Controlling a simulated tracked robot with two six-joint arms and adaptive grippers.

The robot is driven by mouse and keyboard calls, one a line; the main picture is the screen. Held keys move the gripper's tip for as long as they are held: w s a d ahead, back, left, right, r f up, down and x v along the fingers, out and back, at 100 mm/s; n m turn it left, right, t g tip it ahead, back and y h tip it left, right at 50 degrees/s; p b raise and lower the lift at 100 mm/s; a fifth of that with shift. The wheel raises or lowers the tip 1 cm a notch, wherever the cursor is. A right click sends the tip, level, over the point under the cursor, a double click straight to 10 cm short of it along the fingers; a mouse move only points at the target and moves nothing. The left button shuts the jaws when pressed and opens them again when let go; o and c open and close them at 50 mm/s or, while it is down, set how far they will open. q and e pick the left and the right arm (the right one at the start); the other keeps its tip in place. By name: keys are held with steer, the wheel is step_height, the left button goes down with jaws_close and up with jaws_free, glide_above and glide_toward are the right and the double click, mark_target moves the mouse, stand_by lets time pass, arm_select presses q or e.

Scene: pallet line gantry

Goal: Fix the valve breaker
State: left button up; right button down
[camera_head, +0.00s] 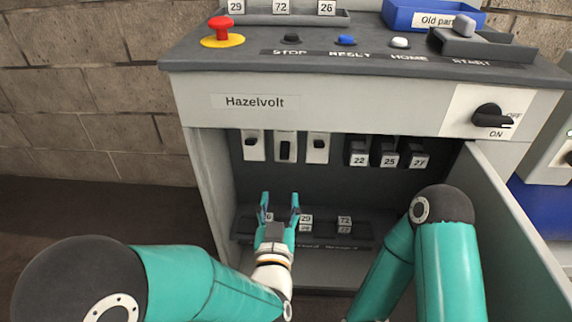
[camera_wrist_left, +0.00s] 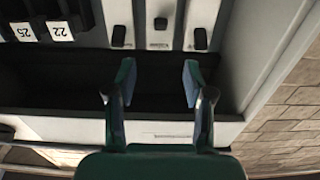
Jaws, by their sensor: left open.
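The open Hazelvolt cabinet (camera_head: 202,180) holds three white breakers with dark levers: a left one (camera_head: 252,155), a middle one (camera_head: 285,158) and a right one (camera_head: 318,156). The middle lever sits lower than its neighbours. Black breakers labelled 22 (camera_head: 359,159), 25 (camera_head: 388,161) and 27 (camera_head: 418,161) hang to their right. My left gripper (camera_head: 280,202) is open and empty, below the white breakers and in front of a lower rack. In the left wrist view, inverted, its fingers (camera_wrist_left: 158,82) are apart under the white breakers. My right arm shows, but its gripper is hidden.
The lower rack (camera_head: 362,237) bears labelled parts, partly behind my gripper. A black rotary switch (camera_head: 490,116) is on the front. A red stop button (camera_head: 221,28), a blue old-parts bin (camera_head: 399,19) and number cards are on top. The open door (camera_head: 515,235) bounds the right.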

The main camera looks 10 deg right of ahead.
mark_target(284, 157)
arm_select(q)
steer(key=b+x, duration=0.2)
steer(key=x, duration=1.4)
steer(key=shift+w+f, duration=0.1)
